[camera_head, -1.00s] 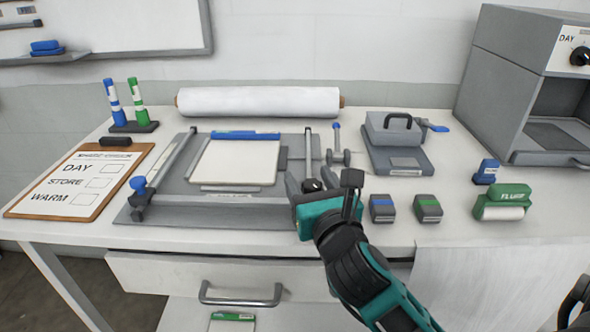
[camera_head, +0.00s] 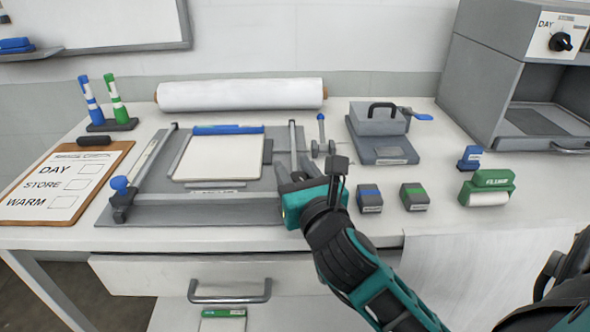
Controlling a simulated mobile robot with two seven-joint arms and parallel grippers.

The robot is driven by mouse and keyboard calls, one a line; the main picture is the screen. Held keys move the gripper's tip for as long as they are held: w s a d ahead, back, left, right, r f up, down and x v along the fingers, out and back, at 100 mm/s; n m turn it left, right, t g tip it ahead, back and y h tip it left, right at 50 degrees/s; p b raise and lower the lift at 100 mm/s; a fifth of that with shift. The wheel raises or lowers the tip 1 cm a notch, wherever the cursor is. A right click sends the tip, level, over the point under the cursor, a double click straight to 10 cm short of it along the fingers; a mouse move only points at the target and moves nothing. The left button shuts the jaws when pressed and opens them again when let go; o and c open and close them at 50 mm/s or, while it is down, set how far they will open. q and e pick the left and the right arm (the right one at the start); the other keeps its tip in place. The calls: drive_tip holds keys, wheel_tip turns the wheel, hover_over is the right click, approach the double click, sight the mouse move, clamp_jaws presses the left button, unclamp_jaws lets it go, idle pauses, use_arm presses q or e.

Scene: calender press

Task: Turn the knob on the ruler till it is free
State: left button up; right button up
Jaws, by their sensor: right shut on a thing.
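The grey ruler bar (camera_head: 215,199) lies across the front of the grey press board (camera_head: 180,214). A white pad with a blue top edge (camera_head: 217,167) lies behind it. My right gripper (camera_head: 294,172) is at the bar's right end, fingers pointing away from me. It is shut on the dark knob (camera_head: 298,176) there, which is mostly hidden between the fingers and behind the gripper body. A blue knob (camera_head: 119,184) stands at the bar's left end, untouched. My left gripper is not in view.
Two small grey blocks (camera_head: 369,199) lie right of my gripper, close to my arm. A grey box with a black handle (camera_head: 379,119) stands behind them. A white roll (camera_head: 240,94) lies at the back. A clipboard (camera_head: 62,187) is at the left.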

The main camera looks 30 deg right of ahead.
drive_tip(key=shift+r+n+y+p, duration=0.15)
drive_tip(key=shift+n+y+p, duration=0.4)
drive_tip(key=shift+p, duration=0.25)
drive_tip(key=shift+c, duration=0.2)
drive_tip(key=n+y+p, duration=0.1)
drive_tip(key=y+p, duration=0.1)
drive_tip(key=n+y+p, duration=0.2)
drive_tip(key=y, duration=0.1)
drive_tip(key=shift+a+r+t, duration=0.1)
drive_tip(key=shift+a+t, duration=0.1)
drive_tip(key=shift+t, duration=0.1)
drive_tip(key=n+y+p, duration=0.1)
drive_tip(key=y, duration=0.1)
drive_tip(key=shift+a+n+y, duration=0.15)
drive_tip(key=shift+n+y, duration=0.2)
drive_tip(key=n+g+y, duration=0.2)
drive_tip(key=y, duration=0.1)
drive_tip(key=n+y, duration=0.1)
drive_tip(key=y, duration=0.1)
drive_tip(key=shift+a+f+g, duration=0.2)
drive_tip(key=shift+f+g, duration=0.05)
drive_tip(key=shift+g, duration=0.15)
drive_tip(key=n+g+y, duration=0.2)
drive_tip(key=y, duration=0.1)
drive_tip(key=shift+s+a+n, duration=0.15)
drive_tip(key=shift+a+n, duration=0.05)
drive_tip(key=shift+n, duration=0.2)
drive_tip(key=shift+s+a+n+g+y, duration=0.1)
drive_tip(key=shift+n+g+y, duration=0.3)
drive_tip(key=shift+g+y, duration=0.15)
